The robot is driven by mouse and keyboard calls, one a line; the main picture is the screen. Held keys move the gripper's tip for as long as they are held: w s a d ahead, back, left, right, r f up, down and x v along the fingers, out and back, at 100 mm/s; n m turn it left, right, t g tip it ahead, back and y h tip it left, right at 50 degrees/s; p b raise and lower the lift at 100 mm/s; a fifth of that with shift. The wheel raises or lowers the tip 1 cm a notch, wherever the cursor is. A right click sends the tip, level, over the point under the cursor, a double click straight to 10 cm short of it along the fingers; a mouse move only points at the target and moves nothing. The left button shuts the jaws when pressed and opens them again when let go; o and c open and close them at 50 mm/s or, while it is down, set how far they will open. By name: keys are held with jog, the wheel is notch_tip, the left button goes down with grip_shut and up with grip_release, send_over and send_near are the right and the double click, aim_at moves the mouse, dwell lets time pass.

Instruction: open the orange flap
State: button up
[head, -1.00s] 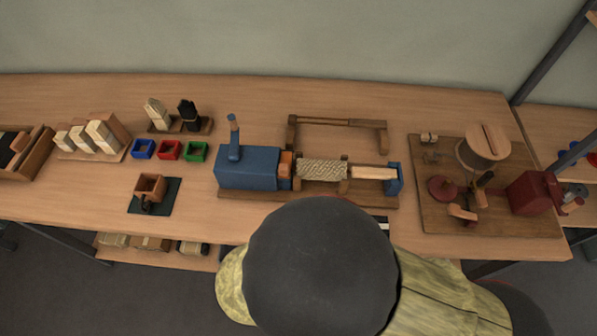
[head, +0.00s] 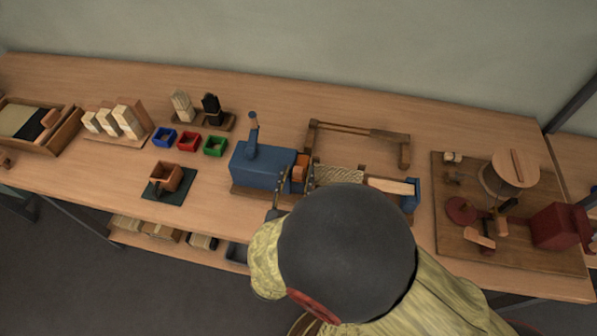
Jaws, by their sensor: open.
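The orange flap (head: 300,167) is a small upright piece at the right end of the blue machine housing (head: 262,165), beside the tan bristle bundle (head: 339,173). Whether it stands fully shut is too small to tell. My gripper (head: 293,187) shows as thin dark fingers just in front of the housing's right end, close to the flap. It is open with nothing visible between the fingers. Whether a finger touches the flap cannot be told. My arm hides the front of the machine and part of the bristle bundle.
A blue upright handle (head: 253,135) rises from the housing. A wooden frame (head: 360,130) stands behind. Blue, red and green bins (head: 188,142) and an orange-brown box (head: 167,177) are left. A board with a red device (head: 556,228) is right.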

jog(key=shift+w+d, duration=0.15)
jog(key=shift+w, duration=0.9)
jog(key=shift+c, duration=0.7)
grip_shut()
